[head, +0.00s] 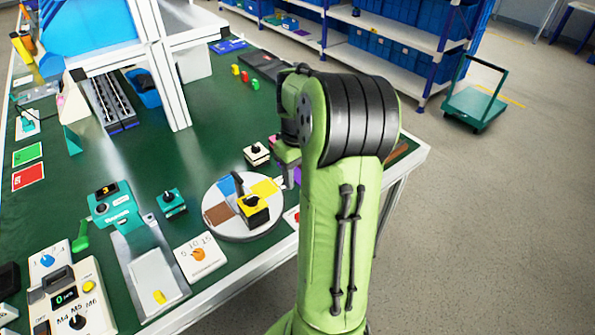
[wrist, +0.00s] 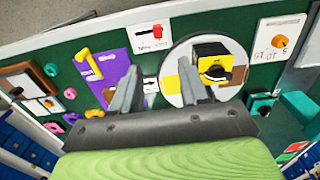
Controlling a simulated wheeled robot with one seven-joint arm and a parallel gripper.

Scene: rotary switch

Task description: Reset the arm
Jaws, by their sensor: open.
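My green arm (head: 335,200) rises at the right front of the green table in the head view, bent at its black-banded joint. My gripper (wrist: 161,66) shows in the wrist view with its two grey fingers apart and nothing between them. In the head view the arm mostly hides it. A yellow and black rotary switch (head: 254,209) stands on a round white disc (head: 226,228) with coloured patches. In the wrist view the switch (wrist: 212,62) lies beyond the right finger, which covers part of the disc. I see no contact with the switch.
A white dial panel (head: 200,257) and a teal switch box (head: 172,204) stand left of the disc. A white frame (head: 160,65) rises at the back. A small white block (head: 256,154) is close to the arm. Open floor (head: 480,220) lies to the right.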

